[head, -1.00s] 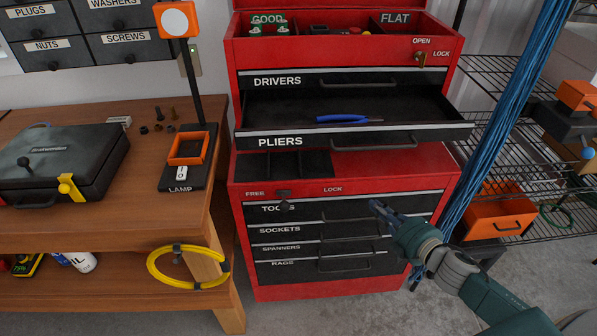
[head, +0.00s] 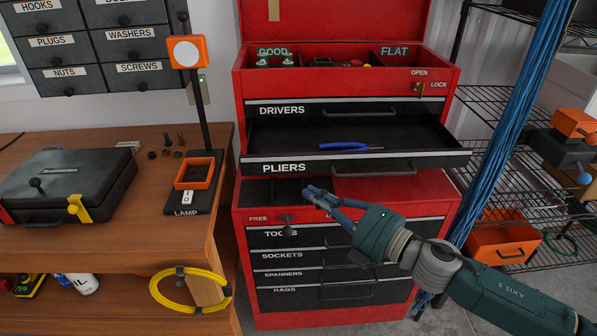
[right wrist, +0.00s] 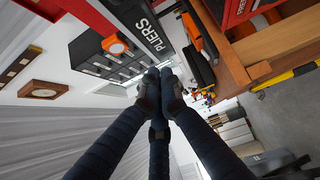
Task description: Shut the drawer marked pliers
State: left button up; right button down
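The drawer marked pliers (head: 283,168) is pulled out of the red tool chest (head: 243,95). Blue-handled pliers (head: 345,146) lie inside it. My right gripper (head: 312,193) is below the drawer front, in front of the chest's lower ledge, apart from the drawer handle as far as I can tell. In the right wrist view its fingers (right wrist: 160,85) come together at the tips with nothing between them. The drawer's PLIERS label (right wrist: 152,37) shows sideways there, above and left of the fingertips. My left gripper is out of view.
The drivers drawer (head: 290,110) above is closed. The lower drawers, tools to rags, are closed. A wooden bench (head: 140,215) with a black case (head: 65,185) and a lamp (head: 187,205) stands left. A wire shelf (head: 500,110) and blue cables (head: 515,110) are right.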

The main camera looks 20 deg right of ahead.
aim_at(283, 167)
jog(key=w+p, duration=0.1)
jog(key=w, duration=0.1)
jog(key=w+a, duration=0.1)
jog(key=w, duration=0.1)
jog(key=w+p, duration=0.1)
jog(key=w, duration=0.2)
jog(key=shift+w+a+p, duration=0.1)
jog(key=shift+a+p, duration=0.15)
jog(key=shift+p, duration=0.05)
jog(key=shift+w+d, duration=0.1)
jog(key=shift+w, duration=0.25)
jog(key=shift+w, duration=0.1)
